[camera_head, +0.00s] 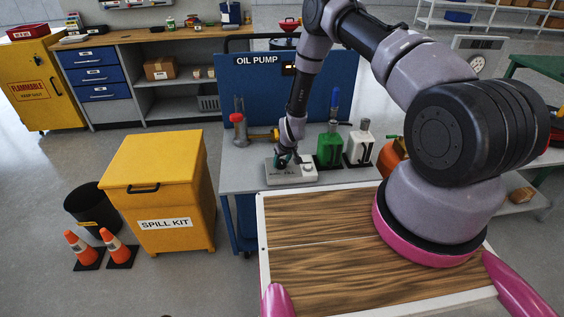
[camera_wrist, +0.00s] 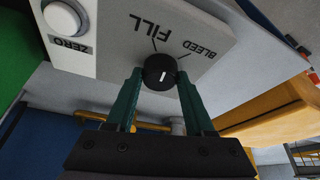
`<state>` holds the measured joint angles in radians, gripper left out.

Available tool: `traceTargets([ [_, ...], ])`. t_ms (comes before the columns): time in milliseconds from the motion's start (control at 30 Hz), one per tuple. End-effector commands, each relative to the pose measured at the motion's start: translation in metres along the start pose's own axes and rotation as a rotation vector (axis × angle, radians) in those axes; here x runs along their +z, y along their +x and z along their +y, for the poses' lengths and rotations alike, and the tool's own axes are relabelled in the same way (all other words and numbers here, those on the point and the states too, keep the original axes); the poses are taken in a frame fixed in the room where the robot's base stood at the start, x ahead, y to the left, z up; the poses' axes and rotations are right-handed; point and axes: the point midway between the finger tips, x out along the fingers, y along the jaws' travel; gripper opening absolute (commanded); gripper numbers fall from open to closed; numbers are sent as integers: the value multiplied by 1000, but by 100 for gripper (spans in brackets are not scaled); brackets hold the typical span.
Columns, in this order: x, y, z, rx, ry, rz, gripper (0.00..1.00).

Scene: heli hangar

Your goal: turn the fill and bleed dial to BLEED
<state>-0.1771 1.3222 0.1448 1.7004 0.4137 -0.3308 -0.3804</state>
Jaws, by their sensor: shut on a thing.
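The fill and bleed dial (camera_wrist: 158,70) is a round black knob with a short white line, on a pale grey panel (camera_wrist: 112,55). The word FILL (camera_wrist: 149,27) and the word BLEED (camera_wrist: 200,49) appear upside down in the wrist view, each with a tick beside the dial. The white line runs nearly up and down in the picture; I cannot tell for sure which tick it points at. My gripper (camera_wrist: 161,76) has its two green fingers shut on the dial's sides. In the head view my gripper (camera_head: 287,159) is over the pale box (camera_head: 295,174), hiding the dial.
A white button (camera_wrist: 63,18) marked ZERO sits on the same panel. Beside the box on the cart stand a green container (camera_head: 329,149) and a white container (camera_head: 359,146). The blue OIL PUMP board (camera_head: 252,90) rises behind. A yellow spill kit bin (camera_head: 160,190) stands left.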

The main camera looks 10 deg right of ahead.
Motion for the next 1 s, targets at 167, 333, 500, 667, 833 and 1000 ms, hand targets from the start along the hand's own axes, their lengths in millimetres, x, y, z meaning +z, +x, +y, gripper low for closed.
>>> traceTargets([
  [167, -1, 0, -3, 65, 151, 1, 0],
  [333, -1, 0, -4, 127, 299, 2, 0],
  [500, -2, 0, -4, 183, 434, 3, 0],
  [667, -2, 0, -5, 226, 540, 3, 0],
  [833, -2, 1, -5, 261, 625, 2, 0],
  [1000, -2, 1, -5, 281, 676, 1, 0],
])
